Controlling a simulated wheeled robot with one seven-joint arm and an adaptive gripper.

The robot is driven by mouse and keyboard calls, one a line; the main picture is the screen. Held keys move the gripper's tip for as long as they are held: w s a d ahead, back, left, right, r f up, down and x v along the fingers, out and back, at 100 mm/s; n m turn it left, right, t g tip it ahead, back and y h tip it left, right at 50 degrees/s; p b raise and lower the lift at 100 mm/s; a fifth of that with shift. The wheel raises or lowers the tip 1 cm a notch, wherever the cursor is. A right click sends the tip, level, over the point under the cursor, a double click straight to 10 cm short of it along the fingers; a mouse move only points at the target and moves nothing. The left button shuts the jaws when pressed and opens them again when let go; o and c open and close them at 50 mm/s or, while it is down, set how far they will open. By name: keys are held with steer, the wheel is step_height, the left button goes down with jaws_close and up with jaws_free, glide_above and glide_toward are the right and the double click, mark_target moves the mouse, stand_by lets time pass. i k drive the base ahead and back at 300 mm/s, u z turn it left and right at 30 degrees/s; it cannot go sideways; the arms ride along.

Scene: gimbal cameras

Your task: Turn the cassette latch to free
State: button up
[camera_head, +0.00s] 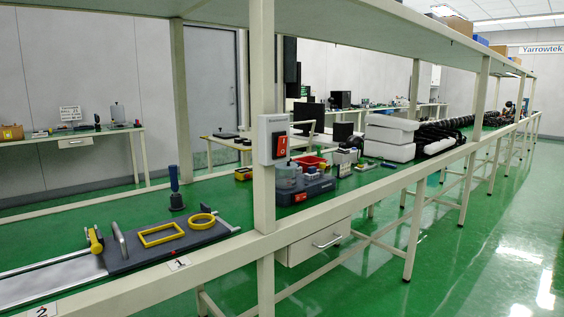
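A dark flat plate (130,258) lies on the green bench at the lower left. It carries a yellow rectangular frame (144,242), a yellow ring (201,217) and a grey upright handle (119,240). A yellow lever-like part (95,240) stands at the plate's left edge, beside a silver rail (45,281). This yellow part may be the cassette latch, but I cannot tell for sure, nor whether it is locked or free. My gripper is not in view.
A bench post (263,200) with a red switch box (274,139) rises right of the plate. A blue-handled tool (174,183) stands behind the plate. A grey-blue device (303,187) and white boxes (390,138) sit farther right. A shelf (330,25) runs overhead. The right aisle floor is clear.

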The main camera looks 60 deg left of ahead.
mark_target(323, 166)
steer(key=u, duration=1.7)
